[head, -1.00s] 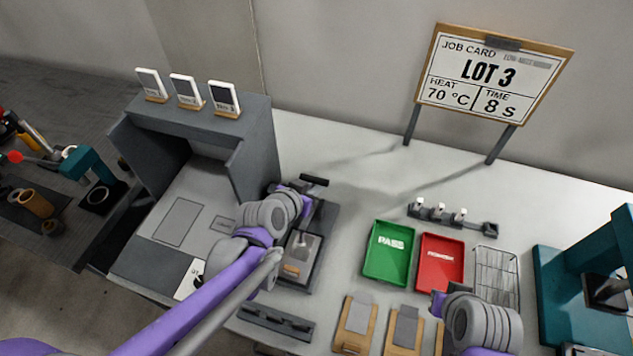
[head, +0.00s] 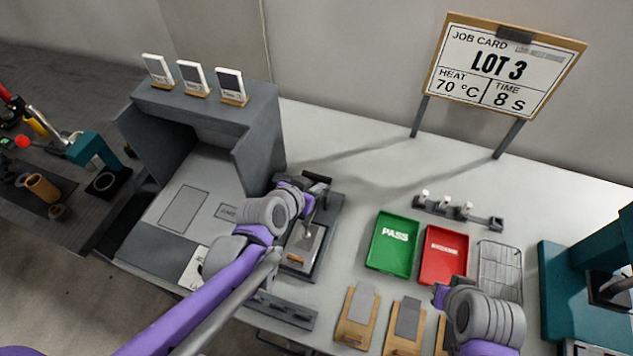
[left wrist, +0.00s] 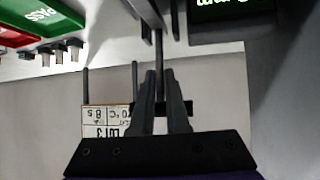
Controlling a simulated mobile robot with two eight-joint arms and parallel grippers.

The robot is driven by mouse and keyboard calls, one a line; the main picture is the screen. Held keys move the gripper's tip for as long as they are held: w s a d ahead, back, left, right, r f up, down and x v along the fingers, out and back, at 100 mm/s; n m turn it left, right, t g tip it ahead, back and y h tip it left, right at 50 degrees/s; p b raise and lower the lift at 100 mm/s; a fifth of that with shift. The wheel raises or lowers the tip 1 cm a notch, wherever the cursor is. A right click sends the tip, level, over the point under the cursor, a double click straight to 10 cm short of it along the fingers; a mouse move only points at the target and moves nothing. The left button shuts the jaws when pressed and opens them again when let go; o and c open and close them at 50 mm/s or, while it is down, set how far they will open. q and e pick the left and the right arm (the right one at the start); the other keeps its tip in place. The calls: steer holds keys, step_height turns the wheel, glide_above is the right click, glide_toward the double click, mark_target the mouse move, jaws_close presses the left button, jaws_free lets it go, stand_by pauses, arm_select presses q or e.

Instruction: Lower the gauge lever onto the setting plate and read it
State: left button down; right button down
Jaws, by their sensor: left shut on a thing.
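The gauge stands on a dark base (head: 331,225) beside the grey booth in the head view. Its black lever (head: 319,187) is at the back, where my left gripper (head: 312,197) is shut on it. A grey plate with a small orange mark (head: 303,246) lies on the base below. Whether the gauge touches it I cannot tell. In the left wrist view my left gripper's fingers (left wrist: 160,105) close around a dark bar, the lever. My right gripper (head: 440,297) hangs near the wooden boards, jaws unclear.
A green PASS tray (head: 409,264) and a red tray (head: 440,280) lie right of the gauge, with a wire basket (head: 500,268) beyond. The grey booth (head: 258,140) stands close on the left. A job card (head: 500,75) reads LOT 3, 70 °C, 8 s.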

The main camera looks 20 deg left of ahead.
arm_select(q)
steer(key=c, duration=1.2)
jaws_free()
steer(key=shift+s, duration=0.1)
